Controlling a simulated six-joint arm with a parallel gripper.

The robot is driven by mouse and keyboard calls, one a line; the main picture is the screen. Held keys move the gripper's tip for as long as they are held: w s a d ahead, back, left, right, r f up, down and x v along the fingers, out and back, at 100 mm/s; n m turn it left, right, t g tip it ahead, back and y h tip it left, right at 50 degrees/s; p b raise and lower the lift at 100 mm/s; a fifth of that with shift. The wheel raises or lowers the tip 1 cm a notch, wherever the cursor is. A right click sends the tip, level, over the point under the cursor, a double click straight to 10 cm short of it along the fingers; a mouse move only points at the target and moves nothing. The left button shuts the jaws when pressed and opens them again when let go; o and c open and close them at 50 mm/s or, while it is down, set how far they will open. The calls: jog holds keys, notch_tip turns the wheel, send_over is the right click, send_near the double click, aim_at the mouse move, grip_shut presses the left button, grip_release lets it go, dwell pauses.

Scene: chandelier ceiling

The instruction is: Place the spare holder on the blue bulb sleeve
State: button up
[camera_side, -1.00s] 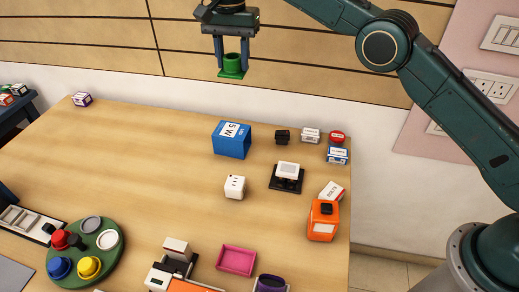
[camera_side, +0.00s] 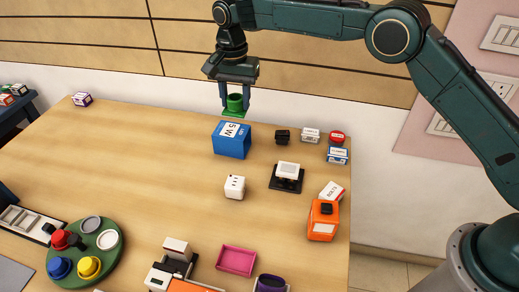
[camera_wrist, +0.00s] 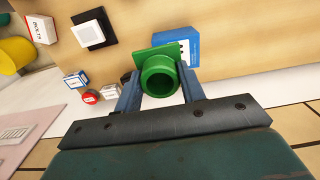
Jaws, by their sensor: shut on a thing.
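The green spare holder, a round cup on a square flange (camera_side: 234,104), is held between the two fingers of my gripper (camera_side: 235,108). It hangs upright just above and a little behind the blue bulb sleeve (camera_side: 232,145) in the side view, apart from it as far as I can tell. The sleeve is a blue box with a white "5W" label, standing on the table. In the wrist view, the holder's green ring (camera_wrist: 159,77) sits between the fingers and covers part of the blue sleeve (camera_wrist: 184,42).
Right of the sleeve stand a small black block (camera_side: 282,136), a white box (camera_side: 310,135), a red-topped tin (camera_side: 337,137) and a black-based white switch (camera_side: 287,171). A white socket cube (camera_side: 235,187) is in front.

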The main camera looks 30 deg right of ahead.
aim_at(236, 110)
jog(key=shift+f, duration=1.8)
jog(key=shift+f, duration=2.85)
jog(key=shift+f, duration=0.15)
jog(key=o, duration=0.9)
jog(key=shift+o, duration=0.2)
notch_tip(236, 110, up, 12)
jog(key=shift+f, duration=0.15)
jog(key=shift+r, duration=0.3)
